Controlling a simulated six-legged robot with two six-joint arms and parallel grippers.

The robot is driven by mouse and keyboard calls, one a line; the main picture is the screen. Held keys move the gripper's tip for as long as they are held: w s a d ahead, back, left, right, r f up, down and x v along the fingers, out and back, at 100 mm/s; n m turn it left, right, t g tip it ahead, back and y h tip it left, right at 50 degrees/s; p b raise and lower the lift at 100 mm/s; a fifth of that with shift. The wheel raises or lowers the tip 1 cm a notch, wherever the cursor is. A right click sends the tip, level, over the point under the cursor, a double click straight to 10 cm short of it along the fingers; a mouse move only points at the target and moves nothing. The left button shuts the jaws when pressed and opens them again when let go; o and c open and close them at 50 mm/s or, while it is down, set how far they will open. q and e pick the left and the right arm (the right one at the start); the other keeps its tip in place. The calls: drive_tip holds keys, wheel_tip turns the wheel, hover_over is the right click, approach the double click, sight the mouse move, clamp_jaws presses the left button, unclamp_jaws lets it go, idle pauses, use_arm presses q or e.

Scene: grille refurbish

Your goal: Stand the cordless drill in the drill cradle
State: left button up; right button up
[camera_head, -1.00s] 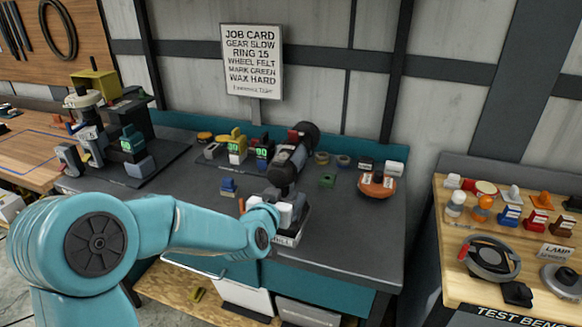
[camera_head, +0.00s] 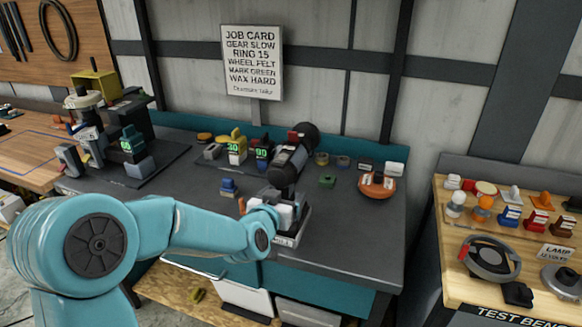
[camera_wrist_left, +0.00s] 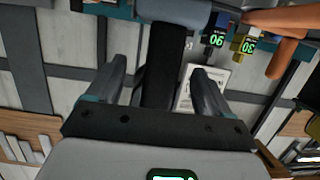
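The cordless drill (camera_head: 290,162) has a dark grey body, a black round end and a red part. It stands roughly upright over the drill cradle (camera_head: 300,232), a low tray with a white label at the bench's front edge. My left gripper (camera_head: 280,198) is at the drill's lower part and hides its handle in the head view. In the left wrist view the two fingers (camera_wrist_left: 160,82) stand apart on both sides of a dark upright part, apparently the handle (camera_wrist_left: 165,60), with visible gaps. Whether the drill's foot is fully seated is hidden. My right gripper is not in view.
A blue block (camera_head: 229,187) and a green block (camera_head: 327,181) lie near the drill. An orange round tool (camera_head: 377,185) sits to the right. Units with lit displays (camera_head: 236,150) stand behind. The bench's front right is clear. A wooden test bench (camera_head: 440,255) stands at right.

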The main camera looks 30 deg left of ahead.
use_arm(q)
drive_tip(key=shift+o, duration=1)
drive_tip(key=shift+r, duration=0.1)
drive_tip(key=shift+s, duration=0.1)
drive_tip(key=v, duration=0.7)
